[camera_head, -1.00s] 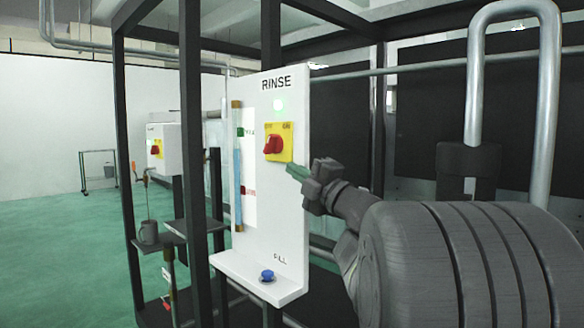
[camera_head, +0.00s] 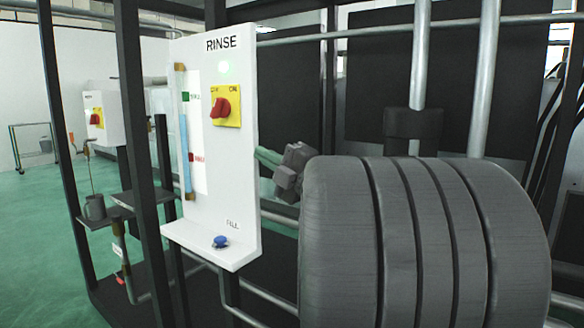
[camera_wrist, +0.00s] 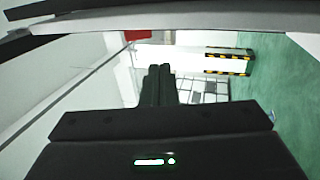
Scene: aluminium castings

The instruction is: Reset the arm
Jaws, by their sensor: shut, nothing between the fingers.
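My gripper (camera_head: 266,158) is shut and empty, its greenish fingers pointing left toward the right edge of the white RINSE panel (camera_head: 238,190). In the head view it appears just right of that edge, below the height of the red knob; whether it touches the panel cannot be told. In the wrist view the dark fingers (camera_wrist: 158,85) lie side by side with nothing between them. My large ribbed arm link hides most of the forearm in the head view.
Dark frame posts (camera_head: 139,130) stand left.

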